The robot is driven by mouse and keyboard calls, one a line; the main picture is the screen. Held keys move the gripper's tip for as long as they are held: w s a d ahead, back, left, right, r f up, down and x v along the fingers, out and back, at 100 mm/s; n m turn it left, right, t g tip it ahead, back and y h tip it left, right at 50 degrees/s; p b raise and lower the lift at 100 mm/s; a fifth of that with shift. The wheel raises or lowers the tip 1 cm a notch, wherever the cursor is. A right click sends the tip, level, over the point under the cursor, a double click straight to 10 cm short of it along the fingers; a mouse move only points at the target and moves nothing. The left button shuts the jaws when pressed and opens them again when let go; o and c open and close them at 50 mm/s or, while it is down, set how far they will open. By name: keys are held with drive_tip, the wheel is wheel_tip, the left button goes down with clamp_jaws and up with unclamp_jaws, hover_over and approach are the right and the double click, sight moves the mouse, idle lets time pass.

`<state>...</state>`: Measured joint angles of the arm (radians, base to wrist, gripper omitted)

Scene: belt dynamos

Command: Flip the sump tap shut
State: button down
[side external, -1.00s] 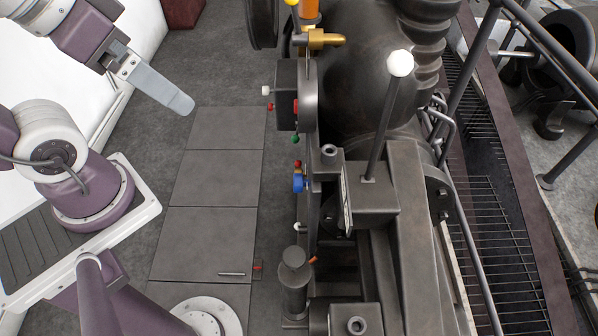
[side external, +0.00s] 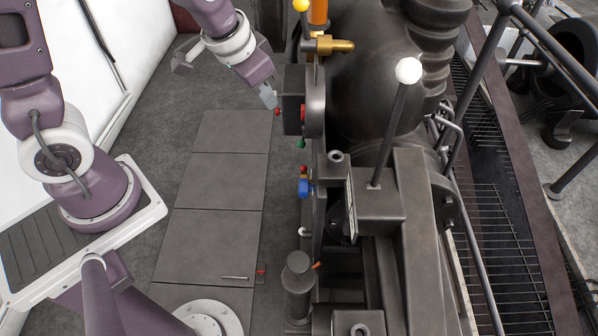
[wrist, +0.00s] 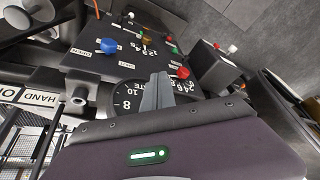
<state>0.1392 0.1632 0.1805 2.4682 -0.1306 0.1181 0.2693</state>
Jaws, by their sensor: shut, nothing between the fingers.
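My gripper (side external: 270,97) is shut and empty, pointing down beside the dark control box (side external: 293,98) on the machine's left side. In the wrist view its closed grey fingers (wrist: 157,92) overlap a dark numbered dial (wrist: 127,97); I cannot tell whether they touch it. I cannot read any label as the sump tap. Tap-like parts are a blue handle (side external: 305,188), which shows as a blue knob (wrist: 108,46) on a labelled panel in the wrist view, and a brass tap (side external: 332,45) higher up. The tap's open or shut state cannot be told.
Red (wrist: 183,72) and green (wrist: 171,44) knobs stand close to the fingers in the wrist view. A tall white-tipped lever (side external: 407,70) rises on the right.

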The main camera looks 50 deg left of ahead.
drive_tip(key=w+a+f+m+y, duration=0.1)
drive_tip(key=w+a+f+m, duration=0.15)
drive_tip(key=f, duration=0.55)
drive_tip(key=w+a+f+m+y, duration=0.1)
drive_tip(key=w+a+f, duration=0.2)
drive_tip(key=f, duration=0.6)
drive_tip(key=s+d+f+m+t+h, duration=0.2)
drive_tip(key=f+m, duration=0.3)
drive_tip(key=f, duration=0.6)
drive_tip(key=shift+d+f+h, duration=0.25)
drive_tip(key=shift+d+h, duration=0.15)
drive_tip(key=shift+d, duration=0.15)
drive_tip(key=shift+s, duration=0.1)
drive_tip(key=w+a+f, duration=0.2)
drive_tip(key=w+f, duration=0.6)
drive_tip(key=w, duration=0.1)
drive_tip(key=shift+f, duration=0.35)
